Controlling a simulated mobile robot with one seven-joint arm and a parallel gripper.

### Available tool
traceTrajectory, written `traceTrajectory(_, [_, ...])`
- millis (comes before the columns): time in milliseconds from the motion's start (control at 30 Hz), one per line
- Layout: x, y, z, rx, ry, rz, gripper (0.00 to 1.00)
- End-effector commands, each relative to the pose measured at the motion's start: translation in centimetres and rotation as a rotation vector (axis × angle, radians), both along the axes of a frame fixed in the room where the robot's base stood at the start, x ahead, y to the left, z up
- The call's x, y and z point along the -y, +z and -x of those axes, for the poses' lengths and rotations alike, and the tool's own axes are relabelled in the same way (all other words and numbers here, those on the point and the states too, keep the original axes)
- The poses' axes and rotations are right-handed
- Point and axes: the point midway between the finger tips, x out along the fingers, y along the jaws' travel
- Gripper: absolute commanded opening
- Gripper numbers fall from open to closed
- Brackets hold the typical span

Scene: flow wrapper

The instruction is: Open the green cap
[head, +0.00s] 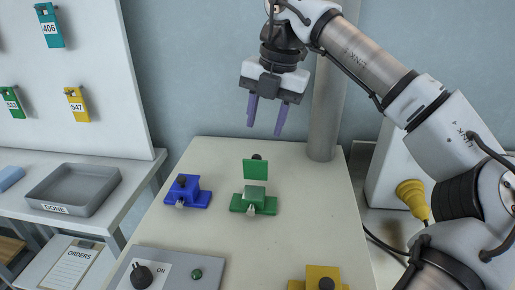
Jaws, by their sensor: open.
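The green block (254,204) sits near the middle of the cream table. A flat green cap (255,170) stands upright at its back, and a dark knob shows just above and behind the cap. A pale metal piece sticks out at the front of the block. My gripper (265,130) hangs above and behind the green cap, purple fingers pointing down and spread apart. Nothing is between the fingers, and they appear clear of the cap.
A blue block (186,190) with a dark knob is left of the green one; a yellow block (318,277) is at the front right. A grey switch panel (170,270) lies front left. A column (326,110) rises at the table's back right. The table's right side is bare.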

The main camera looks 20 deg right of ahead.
Motion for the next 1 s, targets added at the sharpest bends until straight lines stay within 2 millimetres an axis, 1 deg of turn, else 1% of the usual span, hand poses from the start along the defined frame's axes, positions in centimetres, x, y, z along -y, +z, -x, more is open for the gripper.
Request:
traceTrajectory(33, [-0.2,-1.1,-0.1,-0.002,0.003,-0.001,0.41])
traceTrajectory(100, [-0.4,-2.6,-0.2,-0.001,0.003,-0.002,0.41])
traceTrajectory(200, [-0.7,-4.4,-0.5,-0.001,0.001,-0.002,0.41])
traceTrajectory(333, [-0.9,-6.2,-0.7,0.001,0.001,-0.001,0.41])
traceTrajectory(533, [-1.1,-7.6,-0.8,0.002,0.000,0.000,0.41])
traceTrajectory(800, [-1.2,-7.8,-0.9,0.002,0.000,0.000,0.41])
traceTrajectory(867, [-1.2,-7.7,-0.9,0.002,0.000,0.000,0.34])
traceTrajectory(1000, [-1.2,-7.7,-0.9,0.002,0.000,0.000,0.16])
